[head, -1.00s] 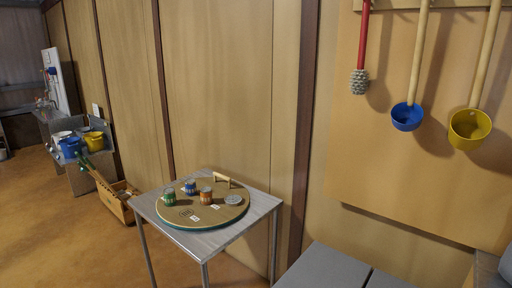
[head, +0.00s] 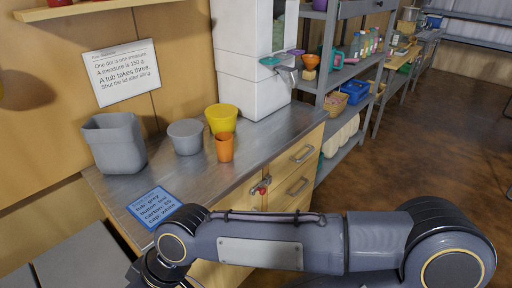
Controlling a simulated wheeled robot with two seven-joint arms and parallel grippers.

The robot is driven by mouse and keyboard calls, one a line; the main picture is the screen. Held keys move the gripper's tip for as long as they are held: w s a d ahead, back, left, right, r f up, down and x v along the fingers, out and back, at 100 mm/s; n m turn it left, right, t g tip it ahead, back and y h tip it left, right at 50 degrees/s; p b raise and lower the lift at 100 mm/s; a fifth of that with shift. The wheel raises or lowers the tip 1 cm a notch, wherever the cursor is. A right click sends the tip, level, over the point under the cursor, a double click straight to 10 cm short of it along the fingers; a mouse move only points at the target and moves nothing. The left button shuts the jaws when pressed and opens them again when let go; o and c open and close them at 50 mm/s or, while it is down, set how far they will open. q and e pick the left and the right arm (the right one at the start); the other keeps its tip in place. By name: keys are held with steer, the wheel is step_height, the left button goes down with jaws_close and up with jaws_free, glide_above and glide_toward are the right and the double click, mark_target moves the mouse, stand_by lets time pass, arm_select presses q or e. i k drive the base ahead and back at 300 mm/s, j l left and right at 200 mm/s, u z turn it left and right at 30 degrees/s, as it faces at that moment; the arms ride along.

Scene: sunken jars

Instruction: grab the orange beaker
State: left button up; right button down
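The orange beaker (head: 225,148) stands upright on the metal-topped counter (head: 185,180), near its front edge. A larger yellow beaker (head: 222,119) stands just behind it, and a grey bowl-like tub (head: 185,138) stands to its left. My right arm crosses the bottom of the head view from the right, in front of the counter. Its dark wrist end is at the lower left, well apart from the orange beaker. The fingertips are not clearly shown. My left gripper is not in view.
A tall grey bin (head: 114,143) stands at the counter's left, near a blue text card (head: 154,206). A white dispenser (head: 250,65) stands at the back right. Drawers with handles are below. Shelves (head: 345,75) extend to the right. The counter front is mostly clear.

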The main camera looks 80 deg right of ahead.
mark_target(225, 147)
steer(key=z, duration=2.35)
steer(key=i+l, duration=0.3)
steer(key=i+l+u, duration=0.1)
steer(key=i+l, duration=0.2)
steer(key=l, duration=0.2)
steer(key=i+l, duration=0.3)
steer(key=u, duration=0.45)
steer(key=l+u, duration=0.15)
steer(key=u, duration=0.75)
steer(key=l+u, duration=0.15)
steer(key=u, duration=0.3)
